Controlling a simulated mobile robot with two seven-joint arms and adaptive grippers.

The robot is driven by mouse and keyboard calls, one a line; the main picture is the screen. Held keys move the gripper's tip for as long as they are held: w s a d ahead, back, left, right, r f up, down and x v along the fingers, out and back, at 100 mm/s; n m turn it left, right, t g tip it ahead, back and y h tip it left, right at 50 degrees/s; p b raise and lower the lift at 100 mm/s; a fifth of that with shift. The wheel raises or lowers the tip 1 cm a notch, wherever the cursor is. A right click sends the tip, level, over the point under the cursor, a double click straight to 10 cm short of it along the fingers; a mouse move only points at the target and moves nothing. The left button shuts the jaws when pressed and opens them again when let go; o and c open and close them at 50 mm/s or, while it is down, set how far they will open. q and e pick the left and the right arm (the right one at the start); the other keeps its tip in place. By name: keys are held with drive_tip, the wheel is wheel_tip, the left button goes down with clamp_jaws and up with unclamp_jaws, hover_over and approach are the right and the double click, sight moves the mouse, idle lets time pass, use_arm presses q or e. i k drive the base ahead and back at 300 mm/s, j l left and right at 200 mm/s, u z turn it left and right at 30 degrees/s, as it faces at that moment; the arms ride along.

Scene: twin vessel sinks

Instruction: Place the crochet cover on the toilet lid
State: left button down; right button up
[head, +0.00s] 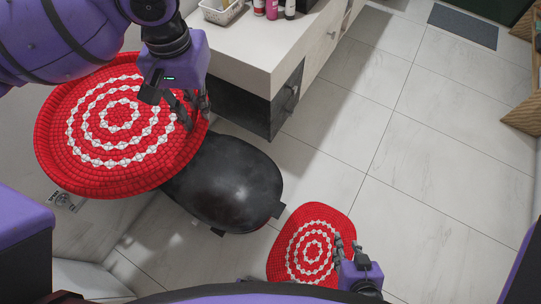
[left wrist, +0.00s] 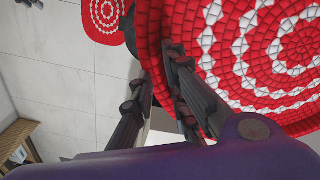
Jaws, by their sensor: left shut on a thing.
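The crochet cover (head: 72,165) is a large round red piece with white rings. My left gripper (head: 195,108) is shut on its right edge and holds it tilted; the cover also shows in the left wrist view (left wrist: 215,70), with the left fingers (left wrist: 172,80) at its rim. The toilet lid (head: 222,185) is black, rounded and shut. It lies below and to the right of the cover, which overlaps its upper left part in the head view. My right gripper (head: 345,248) is low in the head view, beside the lid, over the edge of a smaller red mat; its jaw state is unclear.
The smaller red and white round mat (head: 300,255) appears low down right of the toilet. A white-topped cabinet (head: 250,42) with a dark lower part stands behind the toilet, bearing bottles and a basket (head: 222,12). Tiled floor (head: 430,170) is clear at right.

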sight(229, 180)
drive_tip(key=j+z, duration=0.25)
drive_tip(key=z, duration=0.15)
drive_tip(key=k+j+z, duration=0.1)
drive_tip(key=z, duration=0.35)
drive_tip(key=k+j, duration=0.1)
drive_tip(key=j, duration=0.2)
drive_tip(key=k+j, duration=0.1)
drive_tip(key=j, duration=0.2)
drive_tip(key=k+j, duration=0.1)
drive_tip(key=j, duration=0.2)
